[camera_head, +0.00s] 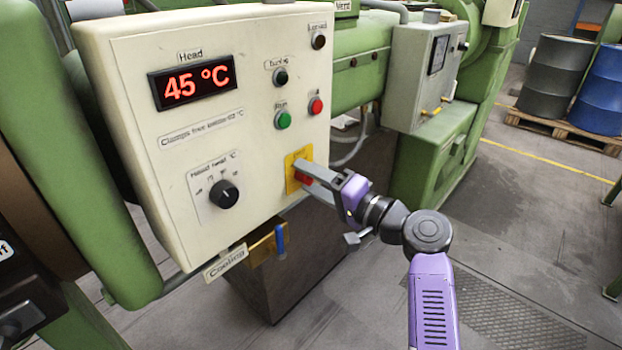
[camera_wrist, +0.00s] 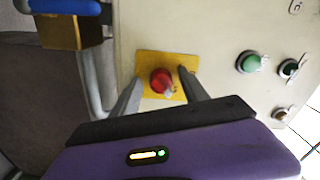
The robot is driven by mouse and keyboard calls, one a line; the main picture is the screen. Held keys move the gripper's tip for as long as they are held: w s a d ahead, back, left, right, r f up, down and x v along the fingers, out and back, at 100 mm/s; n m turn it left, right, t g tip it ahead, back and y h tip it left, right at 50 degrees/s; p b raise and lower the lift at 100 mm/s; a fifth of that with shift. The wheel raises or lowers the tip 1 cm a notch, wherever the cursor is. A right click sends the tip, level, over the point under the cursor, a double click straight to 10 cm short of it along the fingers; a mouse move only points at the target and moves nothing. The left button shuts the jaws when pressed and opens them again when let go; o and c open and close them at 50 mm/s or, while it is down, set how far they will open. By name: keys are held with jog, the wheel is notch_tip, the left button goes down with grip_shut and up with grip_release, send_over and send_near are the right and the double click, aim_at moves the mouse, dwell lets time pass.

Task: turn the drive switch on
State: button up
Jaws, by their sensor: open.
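The drive switch appears to be the red knob (camera_wrist: 161,80) on a square yellow plate (camera_wrist: 145,63); its label is too small to read. In the head view the plate (camera_head: 291,157) sits at the lower right of the cream control panel, and the red knob (camera_head: 303,178) is partly hidden behind my fingers. My gripper (camera_wrist: 160,77) is open, with one finger on each side of the knob at the plate. Contact with the knob cannot be told. My gripper (camera_head: 300,169) reaches the panel from the right in the head view.
The cream panel (camera_head: 135,50) carries a 45 °C display (camera_head: 193,82), a black dial (camera_head: 223,194), a green button (camera_head: 283,119) and a red button (camera_head: 316,105). A blue-handled valve (camera_head: 281,240) hangs below the panel. A grey box (camera_head: 418,75) is behind right.

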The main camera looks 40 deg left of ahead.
jog(key=d, duration=0.7)
jog(key=shift+s+d+b, duration=0.35)
jog(key=shift+d, duration=0.05)
